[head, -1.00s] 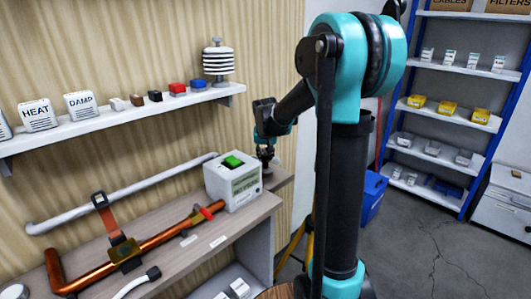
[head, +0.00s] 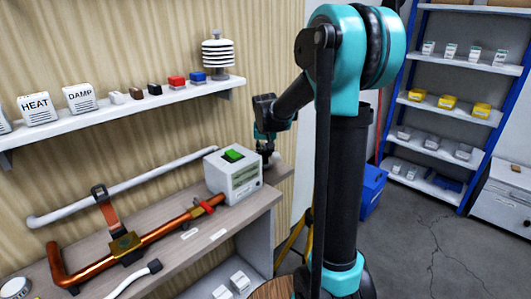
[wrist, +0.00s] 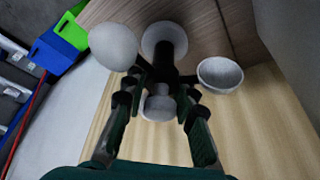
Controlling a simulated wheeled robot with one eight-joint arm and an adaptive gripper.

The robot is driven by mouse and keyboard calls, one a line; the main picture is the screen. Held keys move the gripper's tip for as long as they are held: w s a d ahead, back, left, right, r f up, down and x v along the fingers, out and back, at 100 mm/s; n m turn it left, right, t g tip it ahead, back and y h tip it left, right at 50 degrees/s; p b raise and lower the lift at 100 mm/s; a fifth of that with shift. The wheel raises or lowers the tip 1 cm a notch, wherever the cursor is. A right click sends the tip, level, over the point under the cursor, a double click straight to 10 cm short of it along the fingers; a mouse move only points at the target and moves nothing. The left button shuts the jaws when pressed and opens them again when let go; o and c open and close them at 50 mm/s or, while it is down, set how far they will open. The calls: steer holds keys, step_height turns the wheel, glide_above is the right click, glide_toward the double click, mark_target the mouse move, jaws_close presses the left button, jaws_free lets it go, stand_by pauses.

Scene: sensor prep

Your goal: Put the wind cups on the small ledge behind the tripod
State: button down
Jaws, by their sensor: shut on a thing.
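The wind cups show in the wrist view as white cups (wrist: 113,46) around a dark hub and stem. My gripper (wrist: 160,88) is shut on the dark middle part, with a finger on either side. In the head view my gripper (head: 267,153) is at the small wooden ledge (head: 283,174), just past the bench's right end. The cups are mostly hidden there by the grey box and my arm. The wood of the ledge lies close beyond the cups in the wrist view; I cannot tell whether they touch it. Only a yellow leg of the tripod (head: 292,240) shows beside my arm.
A grey box with a green top (head: 233,177) stands at the bench's right end, close to my gripper. The bench (head: 190,245) carries copper and white pipes. A wall shelf (head: 130,108) with small boxes hangs above. A blue bin (head: 371,190) stands on the floor to the right.

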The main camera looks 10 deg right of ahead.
steer(key=shift+f, duration=0.55)
stand_by(0.9)
steer(key=c, duration=1.1)
jaws_free()
steer(key=shift+c, duration=0.2)
steer(key=shift+o, duration=0.4)
steer(key=o, duration=0.4)
steer(key=shift+r, duration=0.1)
steer(key=shift+r, duration=3.4)
